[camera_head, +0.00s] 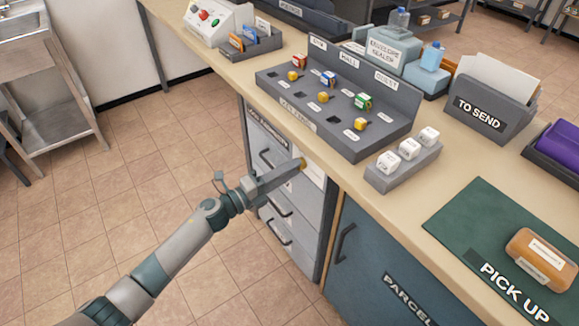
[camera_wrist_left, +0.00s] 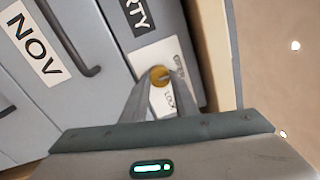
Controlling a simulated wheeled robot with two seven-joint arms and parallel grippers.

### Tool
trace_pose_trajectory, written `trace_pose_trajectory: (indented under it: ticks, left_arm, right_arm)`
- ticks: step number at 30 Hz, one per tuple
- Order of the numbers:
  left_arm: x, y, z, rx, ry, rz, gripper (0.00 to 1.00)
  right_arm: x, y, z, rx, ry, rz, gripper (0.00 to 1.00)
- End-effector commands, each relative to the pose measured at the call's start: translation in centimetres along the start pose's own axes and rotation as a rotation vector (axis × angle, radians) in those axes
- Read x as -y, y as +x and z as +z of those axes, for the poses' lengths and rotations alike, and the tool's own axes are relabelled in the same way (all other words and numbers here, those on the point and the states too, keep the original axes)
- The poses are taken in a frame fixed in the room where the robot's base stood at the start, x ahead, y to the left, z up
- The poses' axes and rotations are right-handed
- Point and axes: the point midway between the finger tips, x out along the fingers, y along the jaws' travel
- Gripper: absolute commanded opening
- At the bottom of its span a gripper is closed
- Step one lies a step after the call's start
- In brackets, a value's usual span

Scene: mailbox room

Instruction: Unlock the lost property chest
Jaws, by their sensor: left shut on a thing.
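The lost property chest (camera_head: 265,135) is the grey top drawer of the cabinet under the counter, with a dark label and handle. A white lock plate (camera_wrist_left: 183,85) with small lettering is on its front; it shows partly in the head view (camera_head: 313,173). My left gripper (camera_head: 299,166) reaches to this plate. In the wrist view its fingertips (camera_wrist_left: 160,82) are shut on a round gold knob or key head (camera_wrist_left: 160,74) in front of the plate. I cannot tell how far the gold piece sits in the lock. My right gripper is out of view.
On the counter above stands a grey key rack (camera_head: 345,125) with several yellow-topped keys and coloured tags. A small block holder (camera_head: 403,165) is beside it. A blue parcel cupboard (camera_head: 375,265) adjoins on the right. The tiled floor (camera_head: 150,180) on the left is clear.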

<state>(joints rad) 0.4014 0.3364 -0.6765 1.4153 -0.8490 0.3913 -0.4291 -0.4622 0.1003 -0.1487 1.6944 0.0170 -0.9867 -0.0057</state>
Motion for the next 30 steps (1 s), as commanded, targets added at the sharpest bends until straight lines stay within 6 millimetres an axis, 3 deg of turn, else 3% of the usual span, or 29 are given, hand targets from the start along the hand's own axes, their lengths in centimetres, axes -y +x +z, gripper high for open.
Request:
trace_pose_trajectory:
  ticks: [16, 17, 19, 30]
  left_arm:
    - [-0.03, -0.02, 0.05, 0.004, -0.039, 0.001, 0.04]
    - [-0.03, -0.02, 0.05, 0.004, -0.039, 0.001, 0.29]
    - [-0.03, -0.02, 0.05, 0.004, -0.039, 0.001, 0.45]
    - [-0.04, -0.16, 0.03, 0.003, -0.037, 0.001, 0.45]
  right_arm:
    - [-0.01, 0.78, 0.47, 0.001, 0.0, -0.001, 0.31]
    - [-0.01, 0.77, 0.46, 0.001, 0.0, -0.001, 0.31]
    - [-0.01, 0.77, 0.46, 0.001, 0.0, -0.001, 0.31]
    - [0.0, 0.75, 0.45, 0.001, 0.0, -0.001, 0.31]
